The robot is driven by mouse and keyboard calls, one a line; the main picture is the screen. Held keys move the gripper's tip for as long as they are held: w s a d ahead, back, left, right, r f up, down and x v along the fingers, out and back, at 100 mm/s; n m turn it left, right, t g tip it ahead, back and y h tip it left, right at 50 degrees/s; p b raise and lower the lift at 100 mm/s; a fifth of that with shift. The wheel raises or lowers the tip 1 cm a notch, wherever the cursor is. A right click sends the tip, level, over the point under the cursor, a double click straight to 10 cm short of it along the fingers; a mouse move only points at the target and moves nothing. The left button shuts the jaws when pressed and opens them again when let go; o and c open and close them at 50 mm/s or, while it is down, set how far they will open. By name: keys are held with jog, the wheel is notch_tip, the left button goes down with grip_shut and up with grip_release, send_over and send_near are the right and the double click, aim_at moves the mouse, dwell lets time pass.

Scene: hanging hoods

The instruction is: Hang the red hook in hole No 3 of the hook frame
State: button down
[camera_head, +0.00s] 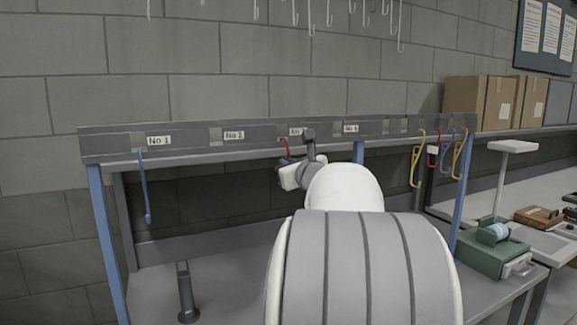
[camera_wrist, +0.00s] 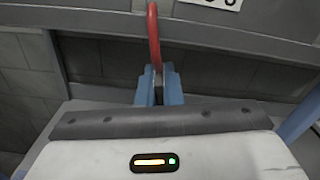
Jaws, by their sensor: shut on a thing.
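The red hook (camera_wrist: 153,35) stands upright between the blue fingertips of my gripper (camera_wrist: 157,85), which is shut on it. In the head view the red hook (camera_head: 286,148) is a small curve at the rail of the hook frame (camera_head: 190,146), just below the partly covered third label (camera_head: 296,131). My gripper (camera_head: 288,163) is largely hidden by my arm there. Whether the hook's tip is inside hole No 3 cannot be told.
A blue hook (camera_head: 145,190) hangs below label No 1 (camera_head: 159,141). Yellow hooks (camera_head: 416,160), another red hook (camera_head: 432,152) and a blue hook (camera_head: 446,148) hang at the frame's right end. A dark post (camera_head: 185,292) stands on the bench below. Cardboard boxes (camera_head: 475,100) stand at right.

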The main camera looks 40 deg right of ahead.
jog(key=c, duration=1.5)
grip_release()
